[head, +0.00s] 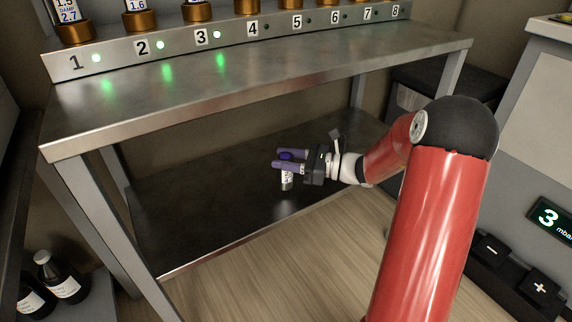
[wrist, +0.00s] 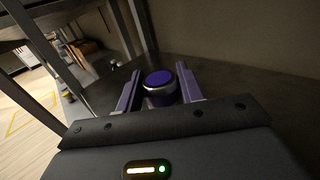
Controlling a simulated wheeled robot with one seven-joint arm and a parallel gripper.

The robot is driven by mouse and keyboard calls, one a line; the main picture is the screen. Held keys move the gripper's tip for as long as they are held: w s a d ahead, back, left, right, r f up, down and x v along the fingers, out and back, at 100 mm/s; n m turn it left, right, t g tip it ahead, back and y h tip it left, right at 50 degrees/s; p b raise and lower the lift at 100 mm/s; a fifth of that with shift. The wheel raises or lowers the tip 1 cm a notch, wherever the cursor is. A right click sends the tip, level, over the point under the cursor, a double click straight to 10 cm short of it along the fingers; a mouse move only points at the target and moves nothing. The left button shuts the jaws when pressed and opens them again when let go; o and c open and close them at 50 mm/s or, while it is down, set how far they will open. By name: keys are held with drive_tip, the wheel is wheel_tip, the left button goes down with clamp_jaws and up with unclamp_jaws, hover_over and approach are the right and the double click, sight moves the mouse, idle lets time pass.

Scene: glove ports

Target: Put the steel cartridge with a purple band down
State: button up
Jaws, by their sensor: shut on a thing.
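The steel cartridge with a purple band (head: 287,181) is upright between the fingers of my gripper (head: 275,160) in the head view. Its silver body hangs below the purple fingers, and its purple top shows between them. In the wrist view the cartridge's purple top (wrist: 159,79) with a steel rim sits between the two purple fingers of my gripper (wrist: 157,88). My gripper is shut on the cartridge, over the dark lower shelf (head: 210,210) of the steel bench. I cannot tell whether the cartridge's bottom touches the shelf.
The bench's steel top (head: 270,75) lies above the lower shelf, with numbered stations and brass holders along its back. Green lights glow at stations 1 to 3. Bench legs (head: 115,225) stand at the corners. Dark bottles (head: 58,278) stand at lower left. The lower shelf looks clear around my gripper.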

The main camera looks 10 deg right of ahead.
drive_tip(key=shift+f, duration=0.85)
drive_tip(key=o, duration=1.1)
drive_tip(key=shift+f, duration=0.15)
drive_tip(key=shift+o, duration=0.2)
